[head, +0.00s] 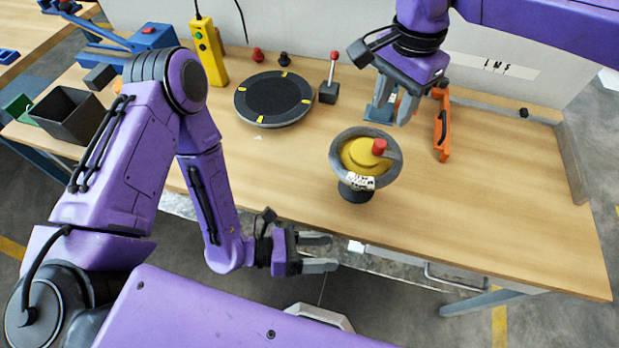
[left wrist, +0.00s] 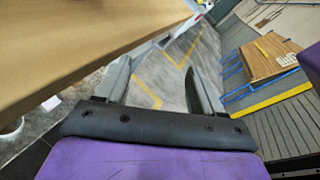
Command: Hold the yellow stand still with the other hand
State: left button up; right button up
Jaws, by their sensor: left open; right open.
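The yellow stand (head: 365,155) appears to be the round yellow piece with a red knob (head: 379,147). It sits inside a grey ring (head: 338,150) with a white label, on a dark foot (head: 355,193) near the table's front edge. My left gripper (head: 318,252) is open and empty, in front of the table edge and apart from the stand. In the left wrist view its fingers (left wrist: 158,85) are spread with only floor between them. My right gripper (head: 392,110) is open and points down just behind the ring. I cannot tell whether it touches the blue-grey piece at its tips.
A black turntable (head: 273,98) with yellow marks lies left of the stand. A small red-knobbed lever (head: 330,85) stands behind. An orange tool (head: 441,125) lies right of my right gripper. A yellow control box (head: 208,52) stands at the back. The table's right side (head: 520,200) is clear.

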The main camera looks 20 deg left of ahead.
aim_at(355, 172)
pick_arm(q)
jog(key=shift+h, duration=0.8)
jog(key=w+r, duration=0.2)
jog(key=w, duration=0.1)
jog(key=w+a, duration=0.1)
jog(key=shift+w+r, duration=0.15)
jog(key=shift+r, duration=0.25)
jog(key=w+a+m+t, duration=0.1)
jog(key=w, duration=0.2)
jog(key=w+a+r+m+t, duration=0.1)
jog(key=w+a, duration=0.1)
jog(key=w, duration=0.1)
jog(key=w+a+r+m, duration=0.1)
jog(key=w+a, duration=0.1)
jog(key=w, duration=0.1)
jog(key=shift+w+a+m+t+y, duration=0.1)
jog(key=shift+a+m+t+y, duration=0.05)
jog(key=shift+m+t+y, duration=0.2)
jog(key=shift+w, duration=0.25)
jog(key=x, duration=1)
jog(key=shift+d, duration=0.25)
grip_shut()
